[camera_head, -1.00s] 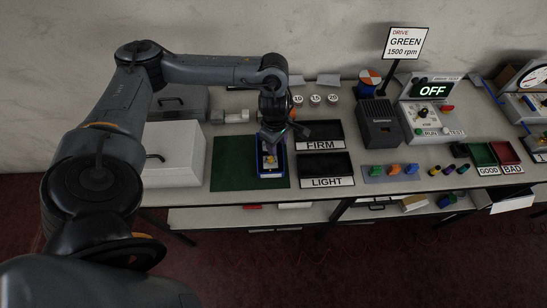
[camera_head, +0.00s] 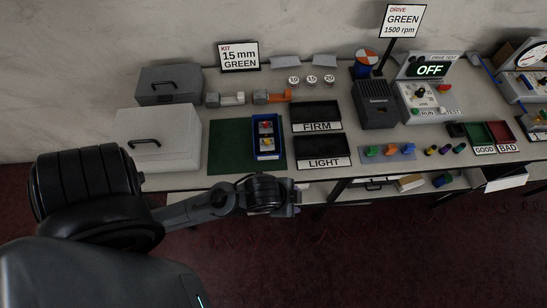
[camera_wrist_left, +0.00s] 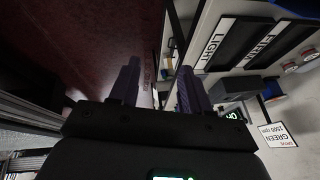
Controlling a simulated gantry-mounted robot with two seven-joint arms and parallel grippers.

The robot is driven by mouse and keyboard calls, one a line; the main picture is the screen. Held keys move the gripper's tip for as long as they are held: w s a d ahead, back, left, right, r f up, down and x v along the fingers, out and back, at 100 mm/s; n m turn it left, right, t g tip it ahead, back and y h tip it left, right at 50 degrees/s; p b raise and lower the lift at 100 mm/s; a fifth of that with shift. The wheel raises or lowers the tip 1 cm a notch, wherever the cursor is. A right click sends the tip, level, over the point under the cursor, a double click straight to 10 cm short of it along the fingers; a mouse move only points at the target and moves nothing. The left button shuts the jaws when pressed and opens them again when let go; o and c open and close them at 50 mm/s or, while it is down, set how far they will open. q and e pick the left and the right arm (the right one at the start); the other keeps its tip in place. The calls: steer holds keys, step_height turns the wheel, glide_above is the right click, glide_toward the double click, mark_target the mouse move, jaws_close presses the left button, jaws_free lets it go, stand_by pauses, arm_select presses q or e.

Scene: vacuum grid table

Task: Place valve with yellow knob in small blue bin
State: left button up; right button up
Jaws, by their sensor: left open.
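The small blue bin (camera_head: 278,155) stands on the green mat on the table. A valve with a yellow knob (camera_head: 267,142) lies inside it in the near part, and a valve with a red knob (camera_head: 266,127) lies in the far part. My left gripper (camera_head: 294,196) is in front of the table's front edge, clear of the bin. In the left wrist view its two dark fingers (camera_wrist_left: 158,88) are spread with nothing between them. The bin is not visible in that view. My right gripper is not in view.
The green mat (camera_head: 228,150) has bare room left of the bin. FIRM (camera_head: 316,112) and LIGHT (camera_head: 324,148) black trays stand right of it. A white case (camera_head: 157,137) is at the left. Orange and grey parts (camera_head: 270,97) lie behind the bin.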

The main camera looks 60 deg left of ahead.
arm_select(q)
steer(key=s+a+n, duration=0.1)
steer(key=s+f+n+g, duration=0.1)
steer(key=s+n, duration=0.1)
steer(key=s+a+n, duration=0.1)
steer(key=shift+s+a+f+n+g, duration=0.15)
steer(key=shift+s+a+n+g, duration=0.2)
steer(key=shift+s+n+g, duration=0.05)
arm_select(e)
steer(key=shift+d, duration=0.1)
